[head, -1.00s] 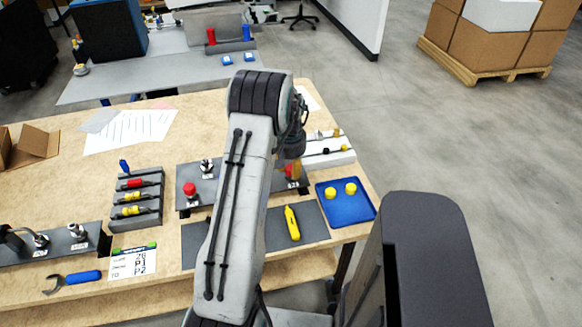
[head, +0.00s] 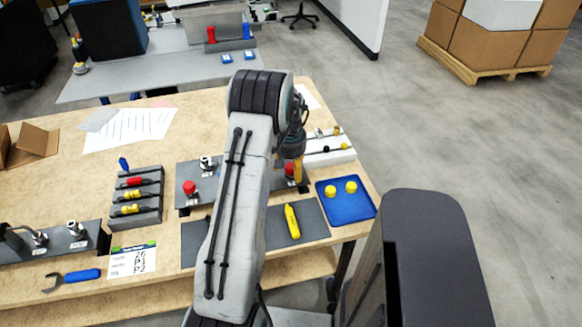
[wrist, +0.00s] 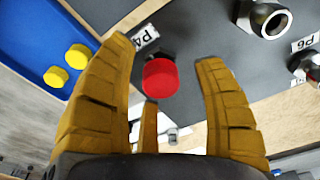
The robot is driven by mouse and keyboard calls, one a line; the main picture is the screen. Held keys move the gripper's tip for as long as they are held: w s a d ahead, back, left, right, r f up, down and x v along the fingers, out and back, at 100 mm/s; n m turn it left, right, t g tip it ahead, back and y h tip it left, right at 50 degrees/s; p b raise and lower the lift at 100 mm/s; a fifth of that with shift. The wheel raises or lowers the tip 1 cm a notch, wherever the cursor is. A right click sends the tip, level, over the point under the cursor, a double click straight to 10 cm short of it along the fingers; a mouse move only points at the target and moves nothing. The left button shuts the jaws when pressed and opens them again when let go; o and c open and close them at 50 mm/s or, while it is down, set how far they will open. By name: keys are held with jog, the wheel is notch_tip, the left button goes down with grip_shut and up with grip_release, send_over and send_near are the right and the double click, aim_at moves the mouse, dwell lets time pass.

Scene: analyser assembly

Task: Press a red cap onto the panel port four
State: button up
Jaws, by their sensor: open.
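A red cap (wrist: 160,77) shows between the yellow fingers of my gripper (wrist: 178,85) in the wrist view. The fingers are open, with a visible gap on each side of the cap. The cap sits beside the P4 label (wrist: 146,38) on the grey panel and appears to be on port four; its seating is hidden. In the head view this red cap (head: 289,169) is partly behind my gripper (head: 296,169) at the panel's right end. Another red cap (head: 189,187) is at the panel's left end (head: 184,203).
A blue tray (head: 361,213) with two yellow caps (head: 351,187) lies right of the panel. A yellow-handled tool (head: 292,222) lies on the dark mat (head: 313,222). Bare metal fittings (wrist: 270,20) stand near the P6 label (wrist: 304,43). A grey rack (head: 148,216) stands left.

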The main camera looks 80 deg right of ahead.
jog(key=shift+r, duration=0.15)
notch_tip(320, 180, up, 12)
jog(key=a, duration=0.1)
jog(key=shift+a, duration=0.15)
dwell(0.5)
jog(key=shift+f, duration=0.2)
jog(key=w+a+f+y, duration=0.1)
jog(key=a+f, duration=0.1)
jog(key=a, duration=0.4)
jog(key=w+a+f+y, duration=0.1)
jog(key=a+f+y, duration=0.15)
jog(key=a, duration=0.35)
jog(key=w+a+r+n+t, duration=0.1)
jog(key=w+a+r+n, duration=0.3)
jog(key=a, duration=0.8)
jog(key=w+a+r+n+t+h, duration=0.1)
jog(key=w+a+r+n, duration=0.3)
jog(key=a, duration=0.9)
jog(key=w+a+r+n+t+h, duration=0.1)
jog(key=w+a+r+n+t, duration=0.1)
jog(key=w+a+r+n, duration=0.3)
jog(key=shift+w+a+n, duration=2.1)
jog(key=shift+w+a, duration=0.45)
jog(key=shift+a, duration=1.2)
